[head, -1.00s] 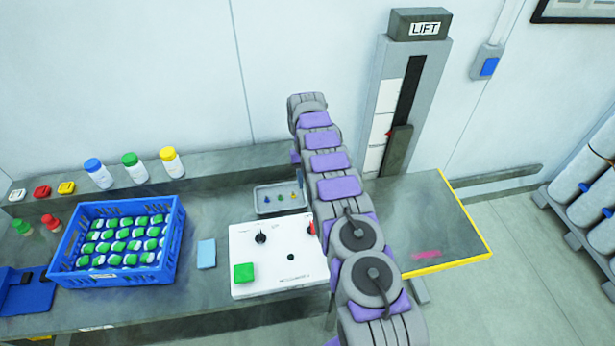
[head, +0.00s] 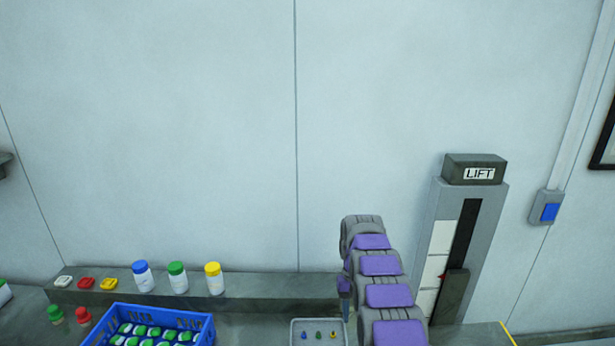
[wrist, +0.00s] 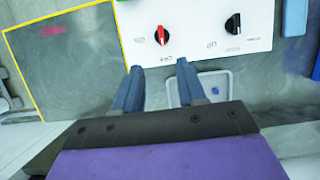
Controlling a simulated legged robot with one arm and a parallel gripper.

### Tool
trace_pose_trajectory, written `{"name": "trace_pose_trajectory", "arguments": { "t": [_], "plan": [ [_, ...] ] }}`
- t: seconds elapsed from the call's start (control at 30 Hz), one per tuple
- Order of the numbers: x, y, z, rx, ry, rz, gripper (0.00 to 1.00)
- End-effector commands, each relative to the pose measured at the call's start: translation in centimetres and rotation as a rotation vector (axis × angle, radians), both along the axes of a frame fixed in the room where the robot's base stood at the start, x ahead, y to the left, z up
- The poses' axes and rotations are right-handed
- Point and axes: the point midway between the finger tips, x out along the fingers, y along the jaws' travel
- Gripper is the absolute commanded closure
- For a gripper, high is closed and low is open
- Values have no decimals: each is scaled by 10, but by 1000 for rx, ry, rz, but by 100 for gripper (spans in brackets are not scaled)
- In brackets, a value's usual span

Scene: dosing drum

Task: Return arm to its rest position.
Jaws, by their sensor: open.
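My arm (head: 385,290) rises from the bottom of the head view, right of centre, with purple and grey links. Its far end hides most of the gripper there. In the wrist view my gripper (wrist: 157,77) shows two blue-grey fingers spread apart with nothing between them. The fingers are over the bench, near the edge of a white panel (wrist: 195,52) with a red knob (wrist: 161,35) and a black knob (wrist: 233,24).
A small grey tray (head: 294,334) holds several small coloured pieces. A blue crate (head: 207,330) of green-capped bottles stands left. Three capped bottles (head: 177,278) stand on the ledge. The LIFT column (head: 490,205) stands right of my arm. The wall above is clear.

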Motion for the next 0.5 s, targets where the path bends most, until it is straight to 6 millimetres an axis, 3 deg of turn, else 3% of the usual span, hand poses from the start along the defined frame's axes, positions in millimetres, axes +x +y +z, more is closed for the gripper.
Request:
{"name": "trace_pose_trajectory", "arguments": {
  "t": [0.27, 0.5],
  "plan": [
    [-35, -1, 46, 0, -34, -2, 60],
    [-79, -1, 76, 0, -56, -4, 60]
  ]
}}
